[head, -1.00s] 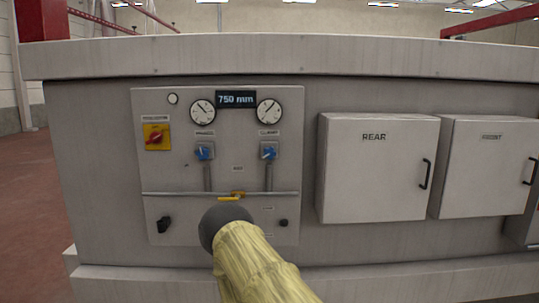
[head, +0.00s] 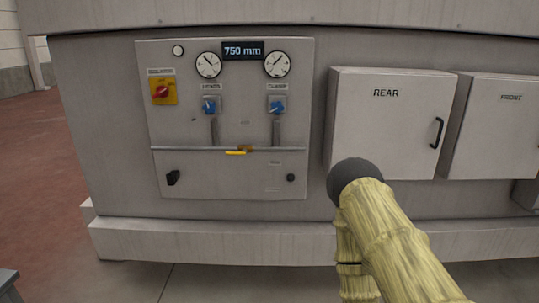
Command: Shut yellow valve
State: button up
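The yellow valve (head: 240,151) is a small yellow lever on a brass body. It sits on the horizontal pipe (head: 190,149) across the lower part of the grey control panel (head: 225,185). Its handle lies roughly along the pipe, pointing left. My arm, in a pale yellow ribbed cover with a dark round end, rises at the lower right, in front of the cabinet and right of the panel. It is apart from the valve in the picture. My gripper's fingers do not show.
Two blue valves (head: 210,105) (head: 277,106) stand on vertical pipes above the horizontal pipe. A red switch on a yellow plate (head: 162,91) is at upper left. A black knob (head: 173,178) is below. The REAR box (head: 385,125) and FRONT box (head: 500,130) jut out at right.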

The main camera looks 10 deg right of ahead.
aim_at(244, 153)
jog(key=k, duration=0.65)
jog(key=u, duration=0.8)
jog(key=i, duration=1.25)
jog(key=z, duration=0.55)
